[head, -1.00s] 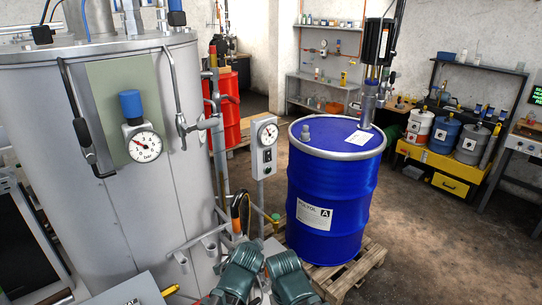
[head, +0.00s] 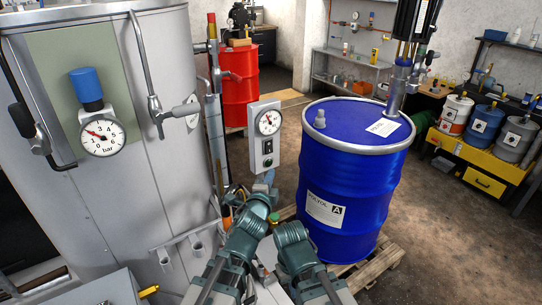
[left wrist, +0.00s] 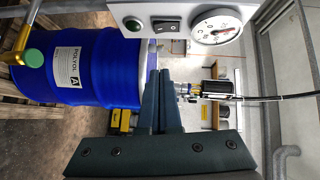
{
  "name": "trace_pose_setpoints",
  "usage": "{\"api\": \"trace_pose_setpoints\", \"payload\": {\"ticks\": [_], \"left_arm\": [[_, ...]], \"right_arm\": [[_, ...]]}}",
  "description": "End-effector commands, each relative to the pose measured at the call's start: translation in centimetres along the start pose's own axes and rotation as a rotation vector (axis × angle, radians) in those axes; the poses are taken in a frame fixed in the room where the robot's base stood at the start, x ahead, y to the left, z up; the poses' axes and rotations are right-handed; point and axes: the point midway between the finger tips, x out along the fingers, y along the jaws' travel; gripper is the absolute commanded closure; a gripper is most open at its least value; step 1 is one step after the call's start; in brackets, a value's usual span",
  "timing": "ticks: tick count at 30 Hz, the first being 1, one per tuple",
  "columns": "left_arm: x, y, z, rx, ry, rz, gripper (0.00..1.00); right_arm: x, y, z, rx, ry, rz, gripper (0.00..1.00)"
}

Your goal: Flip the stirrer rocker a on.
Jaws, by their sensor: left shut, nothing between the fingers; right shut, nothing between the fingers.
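The stirrer rocker (head: 267,147) is a small dark switch on a light grey control box (head: 254,163), under a round dial. In the left wrist view the black rocker (left wrist: 167,25) sits between a green lamp (left wrist: 133,26) and the dial (left wrist: 215,26). Which way it is tipped is too small to tell. My left gripper (head: 267,179) is just below the box; in the left wrist view its shut fingers (left wrist: 159,76) point toward the box's lower edge, apart from the rocker and empty. My right arm is bent low beside the left; its shut gripper is mostly hidden behind the arm.
A blue drum (head: 345,190) stands on a wooden pallet (head: 372,265) right of the box. A steel tank (head: 130,200) with a pressure gauge (head: 102,135) fills the left. A green-capped valve (left wrist: 33,57) and pipes are close to the box.

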Motion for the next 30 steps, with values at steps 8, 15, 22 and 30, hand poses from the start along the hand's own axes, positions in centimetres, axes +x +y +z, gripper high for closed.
{"api": "trace_pose_setpoints", "payload": {"ticks": [8,15,22,30], "left_arm": [[1.1,0.1,0.0,-0.002,-0.001,0.001,1.0],[5.0,0.1,0.0,-0.003,-0.001,0.001,1.0],[9.3,0.1,0.0,-0.003,-0.001,0.001,1.0],[11.4,0.1,1.3,-0.004,-0.003,0.001,1.0]], "right_arm": [[0.1,0.0,0.0,0.0,0.0,0.0,1.0],[0.5,-0.1,-0.1,0.0,0.0,0.0,1.0],[1.0,-0.1,-0.1,0.0,0.0,0.0,1.0],[1.3,-0.1,-0.1,0.0,0.0,0.0,1.0]]}}
